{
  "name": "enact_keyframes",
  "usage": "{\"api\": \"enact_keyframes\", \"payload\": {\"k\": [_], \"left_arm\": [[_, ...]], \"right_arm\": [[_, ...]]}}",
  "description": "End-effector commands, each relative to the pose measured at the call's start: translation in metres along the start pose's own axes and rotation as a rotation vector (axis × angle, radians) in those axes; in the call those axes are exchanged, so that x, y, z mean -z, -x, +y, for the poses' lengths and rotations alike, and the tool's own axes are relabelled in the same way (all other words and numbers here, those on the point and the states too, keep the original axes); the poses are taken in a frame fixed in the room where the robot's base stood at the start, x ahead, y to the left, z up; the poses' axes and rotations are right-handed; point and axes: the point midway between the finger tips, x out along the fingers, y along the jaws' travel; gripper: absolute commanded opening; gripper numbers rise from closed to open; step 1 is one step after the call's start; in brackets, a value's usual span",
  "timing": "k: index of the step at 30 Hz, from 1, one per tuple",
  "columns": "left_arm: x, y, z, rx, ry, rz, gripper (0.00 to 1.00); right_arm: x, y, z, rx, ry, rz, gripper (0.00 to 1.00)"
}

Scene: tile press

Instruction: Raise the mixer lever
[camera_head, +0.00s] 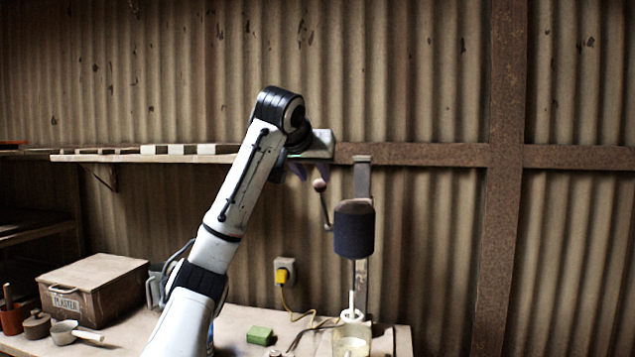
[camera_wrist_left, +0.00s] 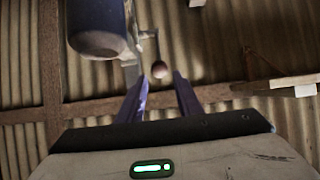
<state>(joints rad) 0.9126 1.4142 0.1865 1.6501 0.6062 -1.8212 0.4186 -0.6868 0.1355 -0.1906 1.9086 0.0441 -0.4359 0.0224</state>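The mixer (camera_head: 354,228) stands at the right end of the bench, with a dark blue motor housing on an upright post. Its lever (camera_head: 325,206) sticks out to the left of the housing, with a round brown knob (camera_head: 320,185) at its upper end. My left gripper (camera_head: 308,172) is just above and left of the knob. In the left wrist view the knob (camera_wrist_left: 159,69) lies beyond the fingertips, roughly between them, and the housing (camera_wrist_left: 97,28) is at upper left. The two purple fingers (camera_wrist_left: 160,80) are apart with nothing between them. My right gripper is not in view.
A glass jar (camera_head: 351,340) stands under the mixer. A green block (camera_head: 259,335) and a yellow plug (camera_head: 282,275) with its cable are to the left. A wooden box (camera_head: 92,288) sits farther left. A shelf (camera_head: 130,157) runs along the corrugated wall.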

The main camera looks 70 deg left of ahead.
Motion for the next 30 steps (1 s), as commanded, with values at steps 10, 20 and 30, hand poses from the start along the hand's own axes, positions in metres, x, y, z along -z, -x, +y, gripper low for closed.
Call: {"api": "enact_keyframes", "payload": {"k": [10,20,30], "left_arm": [[0.000,0.030,0.000,0.001,-0.001,-0.001,0.32],[0.000,0.030,0.000,0.000,-0.001,-0.001,0.32],[0.000,0.030,-0.001,0.000,0.000,-0.001,0.32]], "right_arm": [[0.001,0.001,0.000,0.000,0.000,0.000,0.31],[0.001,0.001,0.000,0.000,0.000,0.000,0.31],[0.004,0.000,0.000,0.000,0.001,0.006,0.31]]}}
